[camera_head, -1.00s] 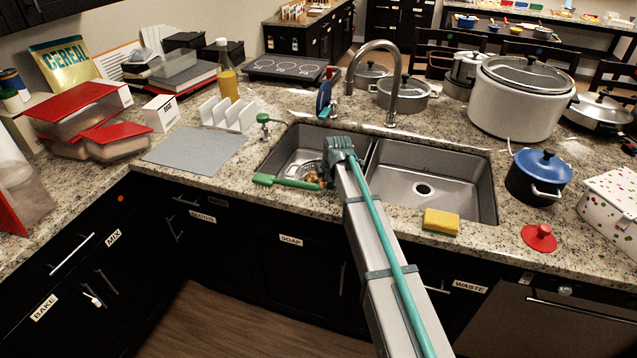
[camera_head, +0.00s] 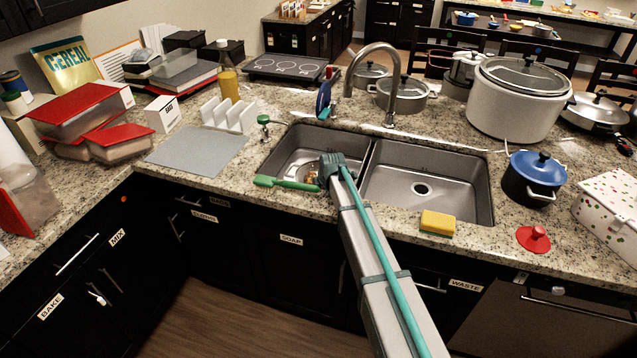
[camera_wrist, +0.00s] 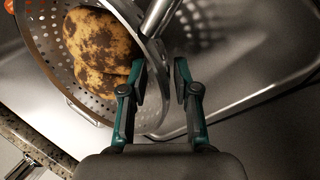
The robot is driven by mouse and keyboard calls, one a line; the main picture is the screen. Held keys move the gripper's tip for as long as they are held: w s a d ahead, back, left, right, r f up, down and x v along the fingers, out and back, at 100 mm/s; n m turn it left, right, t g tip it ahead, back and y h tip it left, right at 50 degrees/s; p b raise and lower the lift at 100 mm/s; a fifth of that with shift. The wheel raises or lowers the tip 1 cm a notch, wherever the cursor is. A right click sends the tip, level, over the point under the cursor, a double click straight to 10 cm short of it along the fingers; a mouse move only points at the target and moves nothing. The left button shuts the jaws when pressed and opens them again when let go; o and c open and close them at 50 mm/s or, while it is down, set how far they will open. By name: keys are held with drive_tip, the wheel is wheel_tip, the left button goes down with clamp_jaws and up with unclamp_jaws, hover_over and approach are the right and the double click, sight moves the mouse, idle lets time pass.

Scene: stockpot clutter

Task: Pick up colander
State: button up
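The colander (camera_wrist: 45,50) is a perforated metal bowl, tilted in the wrist view, with brown-blotched yellow potatoes (camera_wrist: 98,50) inside. It sits in the left sink basin (camera_head: 284,150); in the head view my arm hides much of it, and some potato shows beside the arm (camera_head: 312,178). My gripper (camera_wrist: 163,75) has its two dark fingers apart, astride the colander's near rim. One finger is on the bowl's inner side, the other outside; firm contact cannot be told. In the head view my gripper (camera_head: 333,164) is low over the left basin.
The faucet (camera_head: 391,85) rises behind the sink. A green-handled brush (camera_head: 287,183) lies on the front edge left of my arm. A yellow sponge (camera_head: 437,222) lies at the front right. The right basin (camera_head: 420,170) is empty. A blue-lidded pot (camera_head: 535,178) stands right of it.

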clamp_jaws()
